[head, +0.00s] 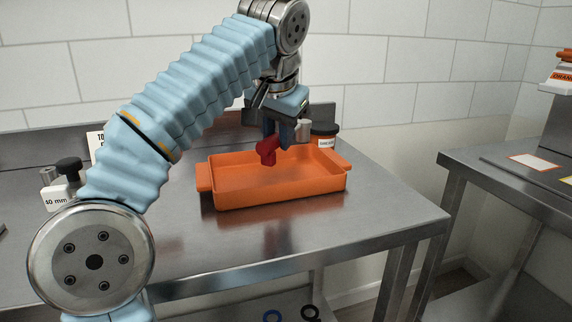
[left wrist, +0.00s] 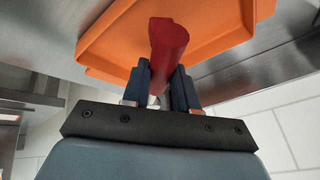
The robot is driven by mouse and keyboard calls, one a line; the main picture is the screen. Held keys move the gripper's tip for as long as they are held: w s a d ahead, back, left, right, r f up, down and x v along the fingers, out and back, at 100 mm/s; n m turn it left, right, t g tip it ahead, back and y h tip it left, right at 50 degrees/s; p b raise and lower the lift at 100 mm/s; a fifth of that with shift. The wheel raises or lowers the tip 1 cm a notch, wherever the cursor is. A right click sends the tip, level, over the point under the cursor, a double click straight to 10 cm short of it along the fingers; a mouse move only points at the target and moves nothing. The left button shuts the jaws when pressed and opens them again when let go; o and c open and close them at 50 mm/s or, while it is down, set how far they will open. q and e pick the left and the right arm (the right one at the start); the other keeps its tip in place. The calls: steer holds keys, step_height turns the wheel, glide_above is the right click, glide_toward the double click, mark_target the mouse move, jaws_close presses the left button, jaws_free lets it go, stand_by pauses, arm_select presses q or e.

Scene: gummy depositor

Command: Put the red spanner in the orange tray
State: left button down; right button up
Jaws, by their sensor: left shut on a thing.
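My left gripper (head: 279,131) is shut on the red spanner (head: 267,150) and holds it over the orange tray (head: 285,192). In the left wrist view the spanner (left wrist: 168,42) stands out from between the two dark blue fingers (left wrist: 161,85), with the orange tray (left wrist: 118,35) beyond it. Part of the spanner is hidden by the fingers. The tray stands on the steel table, and the inside that shows is empty. My right gripper is not in view.
A dark jar with an orange band (head: 325,136) stands behind the tray at its right. A block marked 40 mm (head: 58,198) and a black-capped item (head: 69,168) are at the left. The steel table (head: 385,210) is clear right of the tray.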

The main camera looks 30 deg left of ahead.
arm_select(q)
steer(key=shift+w+f, duration=0.65)
steer(key=shift+f, duration=0.15)
steer(key=shift+w+d+f+b, duration=0.1)
steer(key=shift+w+f+b, duration=0.2)
steer(key=shift+f, duration=0.5)
steer(key=shift+w+a+f+b, duration=0.1)
steer(key=shift+w+f+b, duration=0.2)
steer(key=shift+f, duration=0.55)
steer(key=shift+w+d+f+b, duration=0.1)
steer(key=shift+w+f+b, duration=0.2)
steer(key=shift+f, duration=0.5)
steer(key=shift+s, duration=0.1)
steer(key=shift+f, duration=0.2)
steer(key=c, duration=0.9)
jaws_free()
